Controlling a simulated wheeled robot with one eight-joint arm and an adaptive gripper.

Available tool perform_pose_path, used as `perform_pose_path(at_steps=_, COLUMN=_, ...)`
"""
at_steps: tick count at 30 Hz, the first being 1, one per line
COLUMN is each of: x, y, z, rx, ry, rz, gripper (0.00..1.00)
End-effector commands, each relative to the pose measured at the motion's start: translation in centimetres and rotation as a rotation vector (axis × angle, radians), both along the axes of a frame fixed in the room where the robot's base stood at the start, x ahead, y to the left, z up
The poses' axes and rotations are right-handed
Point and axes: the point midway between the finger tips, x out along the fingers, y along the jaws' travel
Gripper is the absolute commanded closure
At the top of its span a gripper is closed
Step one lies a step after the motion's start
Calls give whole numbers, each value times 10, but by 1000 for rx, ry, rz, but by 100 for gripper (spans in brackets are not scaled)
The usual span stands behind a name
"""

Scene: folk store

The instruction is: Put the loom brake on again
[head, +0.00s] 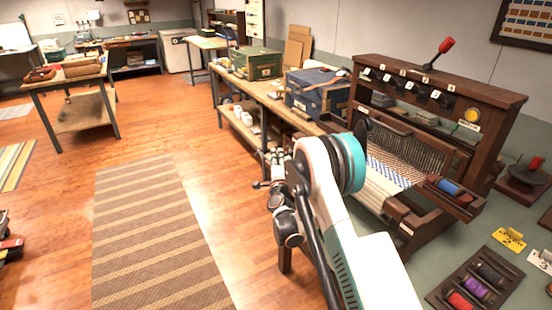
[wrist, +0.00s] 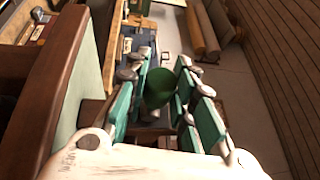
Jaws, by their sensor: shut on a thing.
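The wooden loom (head: 512,97) stands on the bench at the right of the head view, with white and blue weaving on it. A lever with a red handle (head: 446,46) rises tilted from its top beam. In the wrist view my gripper (wrist: 164,66) is shut on a dark green rounded knob (wrist: 160,88), between its green-padded fingers. What the knob joins to is hidden, and I cannot tell whether it is the brake handle. In the head view my arm covers the loom's near left side, and the knob does not show.
A blue box (head: 318,95) and a green box (head: 258,64) stand on the bench left of the loom. A spool tray (head: 512,272) and a yellow tag (head: 509,240) lie at the right front. The striped rug (head: 150,230) and the floor around it are clear.

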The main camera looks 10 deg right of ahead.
Motion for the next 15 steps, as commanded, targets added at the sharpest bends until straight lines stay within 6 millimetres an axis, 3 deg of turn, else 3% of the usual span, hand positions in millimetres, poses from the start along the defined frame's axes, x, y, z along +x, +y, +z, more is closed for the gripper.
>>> perform_pose_path(at_steps=15, x=1, y=-4, z=25, rx=331, ry=107, rz=-1, gripper=100)
